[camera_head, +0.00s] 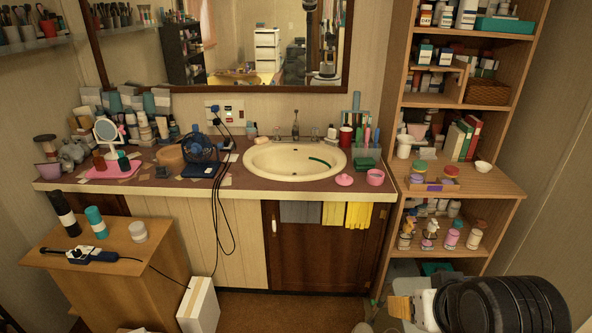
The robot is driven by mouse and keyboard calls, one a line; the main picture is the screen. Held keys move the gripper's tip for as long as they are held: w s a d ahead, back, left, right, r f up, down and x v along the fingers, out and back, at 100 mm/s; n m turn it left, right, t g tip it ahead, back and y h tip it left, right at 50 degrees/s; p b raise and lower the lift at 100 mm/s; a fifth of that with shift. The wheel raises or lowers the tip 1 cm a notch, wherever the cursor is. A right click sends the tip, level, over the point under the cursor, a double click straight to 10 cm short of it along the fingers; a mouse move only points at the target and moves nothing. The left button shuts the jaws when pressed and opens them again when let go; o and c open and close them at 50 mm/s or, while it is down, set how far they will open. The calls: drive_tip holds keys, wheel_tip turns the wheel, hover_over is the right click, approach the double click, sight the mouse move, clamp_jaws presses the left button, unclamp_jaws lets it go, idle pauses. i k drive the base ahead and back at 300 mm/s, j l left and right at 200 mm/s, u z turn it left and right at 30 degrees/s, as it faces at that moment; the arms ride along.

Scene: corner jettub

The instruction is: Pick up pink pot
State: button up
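A small round pink pot (375,177) stands on the reddish-brown counter, right of the sink and close to the counter's front right corner. Its top looks open. A flat pink lid-like piece (344,180) lies just left of it, apart from it. A mauve-pink bowl-shaped pot (48,171) sits at the far left end of the counter. I cannot make out my gripper's fingers.
The sink (296,162) is left of the pot. A holder with colored handles (366,153) stands behind it. A wooden shelf unit (475,180) rises at the right. Yellow cloths (358,215) hang below the counter. A wooden cabinet (115,270) stands front left.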

sight(375, 176)
drive_tip(key=i+j, duration=0.7)
drive_tip(key=j, duration=0.25)
drive_tip(key=l+z, duration=0.05)
